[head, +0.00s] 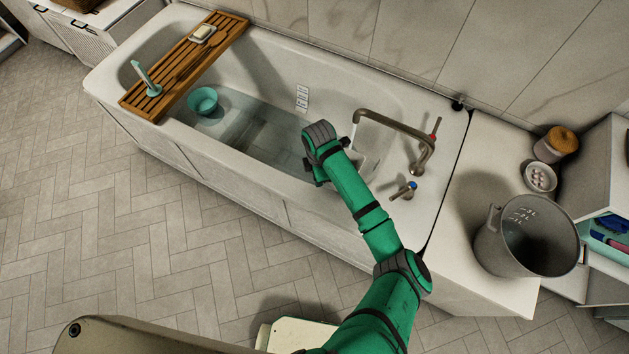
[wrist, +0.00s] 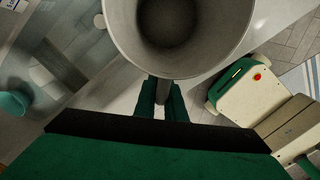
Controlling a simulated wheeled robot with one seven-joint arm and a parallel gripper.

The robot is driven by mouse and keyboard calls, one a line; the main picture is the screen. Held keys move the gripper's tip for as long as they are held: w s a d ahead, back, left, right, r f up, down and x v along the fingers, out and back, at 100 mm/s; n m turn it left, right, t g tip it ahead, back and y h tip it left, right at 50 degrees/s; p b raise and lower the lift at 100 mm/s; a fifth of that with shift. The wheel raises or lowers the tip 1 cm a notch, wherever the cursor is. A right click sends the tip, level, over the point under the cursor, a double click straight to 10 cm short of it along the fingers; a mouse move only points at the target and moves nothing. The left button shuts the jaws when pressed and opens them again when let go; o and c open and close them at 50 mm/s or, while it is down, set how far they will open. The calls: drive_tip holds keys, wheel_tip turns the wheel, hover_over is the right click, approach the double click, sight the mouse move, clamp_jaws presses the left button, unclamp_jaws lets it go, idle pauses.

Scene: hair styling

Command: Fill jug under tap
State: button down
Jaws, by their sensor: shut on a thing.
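My gripper (wrist: 161,103) is shut on the upright handle of a grey round jug (wrist: 205,62), seen in the wrist view with its open mouth toward the camera. The jug's inside is dark, and I cannot tell how much water is in it. In the head view my gripper (head: 322,172) is over the tub near the tap (head: 392,122), and my arm hides most of the jug; a pale part (head: 368,158) shows beside the arm. A thin pale streak under the spout looks like running water.
The bathtub (head: 285,205) holds water and a floating teal bowl (head: 202,101). A wooden board (head: 185,68) with soap and a teal item spans it. A large grey marked vessel (head: 525,240), a lidded jar (head: 555,145) and a white dish (head: 540,177) stand on the right ledge.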

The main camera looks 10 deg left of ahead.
drive_tip(key=n, duration=0.3)
drive_tip(key=s+a+f+n, duration=0.1)
drive_tip(key=w+d+f, duration=0.3)
drive_tip(key=w, duration=0.9)
drive_tip(key=shift+w+d, duration=0.15)
drive_tip(key=shift+d, duration=0.05)
idle(0.4)
drive_tip(key=shift+w, duration=0.1)
idle(0.4)
drive_tip(key=shift+w+d, duration=0.3)
drive_tip(key=shift+w, duration=0.65)
idle(2.6)
drive_tip(key=shift+s+a, duration=0.2)
drive_tip(key=shift+s, duration=0.5)
drive_tip(key=shift+s+a, duration=0.2)
drive_tip(key=shift+s, duration=0.55)
drive_tip(key=shift+s+a, duration=0.2)
drive_tip(key=shift+s, duration=0.5)
